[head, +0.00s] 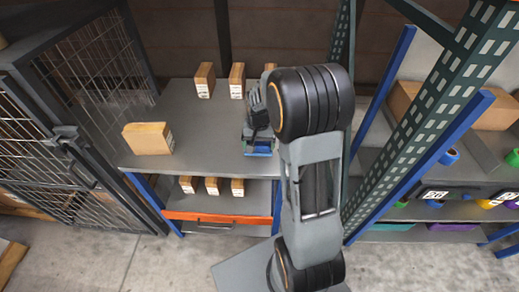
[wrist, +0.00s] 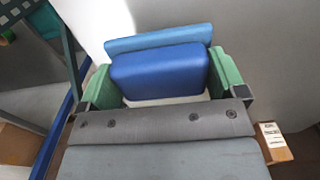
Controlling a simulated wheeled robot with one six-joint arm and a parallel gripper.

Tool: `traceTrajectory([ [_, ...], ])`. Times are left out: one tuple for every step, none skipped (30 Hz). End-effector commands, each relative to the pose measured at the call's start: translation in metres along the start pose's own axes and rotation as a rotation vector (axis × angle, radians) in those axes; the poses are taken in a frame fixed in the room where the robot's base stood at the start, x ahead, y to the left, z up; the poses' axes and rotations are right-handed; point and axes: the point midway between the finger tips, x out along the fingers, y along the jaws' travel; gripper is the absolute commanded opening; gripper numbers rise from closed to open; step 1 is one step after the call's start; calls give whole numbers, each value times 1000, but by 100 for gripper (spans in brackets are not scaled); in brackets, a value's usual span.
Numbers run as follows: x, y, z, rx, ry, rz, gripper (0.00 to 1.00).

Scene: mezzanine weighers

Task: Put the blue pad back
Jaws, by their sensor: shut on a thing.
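My gripper (wrist: 162,80) has green finger pads shut on the blue pad (wrist: 158,73), one on each side. The pad is a dark blue block with rounded corners. A lighter blue strip (wrist: 160,38) shows right behind it; I cannot tell whether it is part of the pad. In the head view my gripper (head: 257,132) is over the right part of the grey shelf top, with the blue pad (head: 258,148) at its lower end. I cannot tell whether the pad touches the shelf.
The grey shelf (head: 190,120) holds a tan box (head: 148,138) at left and small cartons (head: 204,80) at the back. More cartons (head: 212,186) sit below, above an orange beam (head: 218,217). A mesh cage (head: 90,65) stands left, a green perforated post (head: 420,110) right. The shelf's middle is clear.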

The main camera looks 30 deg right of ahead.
Motion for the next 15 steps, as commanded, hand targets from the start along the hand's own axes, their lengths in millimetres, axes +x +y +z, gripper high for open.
traceTrajectory([
  [2, 1, -1, 0, 0, 0, 68],
  [2, 1, -2, 0, 0, 0, 68],
  [3, 1, -2, 0, 0, 0, 68],
  [4, 1, -3, 0, 0, 0, 68],
  [5, 2, -3, 0, -1, 0, 68],
  [7, 2, -4, 0, -1, 0, 68],
  [9, 3, -6, 0, -2, 1, 68],
  [11, 4, -7, 0, -2, 0, 68],
  [17, 3, -7, -1, -2, 1, 68],
  [21, 3, -6, -1, -4, 1, 68],
  [25, 3, -6, -2, -4, 1, 68],
  [30, 3, -6, -2, -3, 1, 68],
  [34, 3, -6, -2, -3, 1, 68],
  [37, 3, -6, -2, -2, 1, 68],
  [40, 3, -7, -2, -1, 0, 68],
])
